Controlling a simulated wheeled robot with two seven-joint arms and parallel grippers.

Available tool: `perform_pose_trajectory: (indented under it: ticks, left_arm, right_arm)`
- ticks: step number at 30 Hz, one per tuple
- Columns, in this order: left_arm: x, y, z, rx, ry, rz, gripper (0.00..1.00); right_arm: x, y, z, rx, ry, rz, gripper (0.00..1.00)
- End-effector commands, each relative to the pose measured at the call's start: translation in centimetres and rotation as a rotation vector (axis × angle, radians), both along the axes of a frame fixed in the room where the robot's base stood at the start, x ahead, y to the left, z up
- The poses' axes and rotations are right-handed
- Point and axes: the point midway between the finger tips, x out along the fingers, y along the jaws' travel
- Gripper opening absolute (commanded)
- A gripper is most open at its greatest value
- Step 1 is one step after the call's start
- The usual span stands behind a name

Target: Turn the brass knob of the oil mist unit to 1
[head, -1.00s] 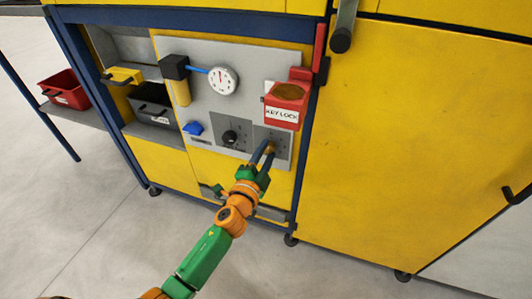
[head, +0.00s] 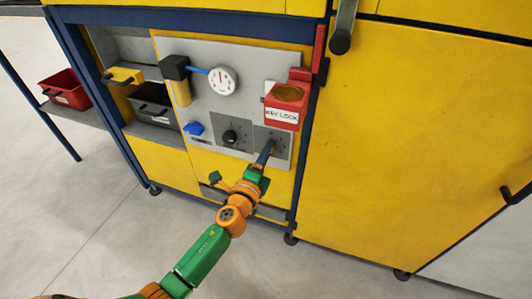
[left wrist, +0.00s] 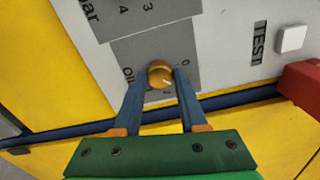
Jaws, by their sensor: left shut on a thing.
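The brass knob (left wrist: 160,73) sits on a grey plate on the panel, with "Oil", "0" and part of another figure printed around it. A pale mark on its face points down and right in the left wrist view; which figure it meets is not clear. My left gripper (head: 271,147) is at this knob, on the lower right of the panel in the head view. In the left wrist view my left gripper (left wrist: 160,75) has one blue finger on each side of the knob, shut on it. In the head view the fingers mostly hide the knob. My right gripper is not seen.
A black knob (head: 230,137) is just left of the brass one. Above are a round gauge (head: 222,81) and a red key lock box (head: 286,105). A blue handle (head: 194,128) sits on the left. A white button (left wrist: 292,38) shows beside "TEST".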

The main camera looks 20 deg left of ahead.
Motion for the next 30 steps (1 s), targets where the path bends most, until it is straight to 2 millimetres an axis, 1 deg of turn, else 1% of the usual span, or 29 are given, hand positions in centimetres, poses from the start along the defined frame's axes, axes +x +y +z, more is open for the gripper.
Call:
perform_pose_trajectory:
  ticks: [15,16,17,18,19,27,29,30]
  left_arm:
    - [0.0,-0.1,-0.2,0.017,0.003,-0.002,0.00]
    - [0.0,-0.1,-0.2,0.017,0.003,-0.002,0.50]
    - [0.0,-0.1,-0.1,0.017,0.002,-0.002,0.58]
    - [0.0,-0.1,-0.1,0.017,0.002,-0.002,0.69]
    - [0.0,-0.1,-0.1,0.017,0.002,-0.002,0.72]
    - [-0.1,0.0,-0.1,0.017,0.001,-0.001,0.72]
    - [-0.6,0.0,-0.1,0.016,0.003,-0.001,0.72]
    - [-1.2,0.0,-0.1,0.016,0.003,-0.001,0.72]
  right_arm:
    - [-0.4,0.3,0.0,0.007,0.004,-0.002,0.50]
    - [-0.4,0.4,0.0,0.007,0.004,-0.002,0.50]
    - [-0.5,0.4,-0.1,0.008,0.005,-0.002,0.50]
    - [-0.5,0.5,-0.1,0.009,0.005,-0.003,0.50]
    - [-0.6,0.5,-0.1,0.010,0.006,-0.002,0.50]
    - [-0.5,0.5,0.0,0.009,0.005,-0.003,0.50]
    - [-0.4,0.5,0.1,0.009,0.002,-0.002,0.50]
    - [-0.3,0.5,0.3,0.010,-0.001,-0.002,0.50]
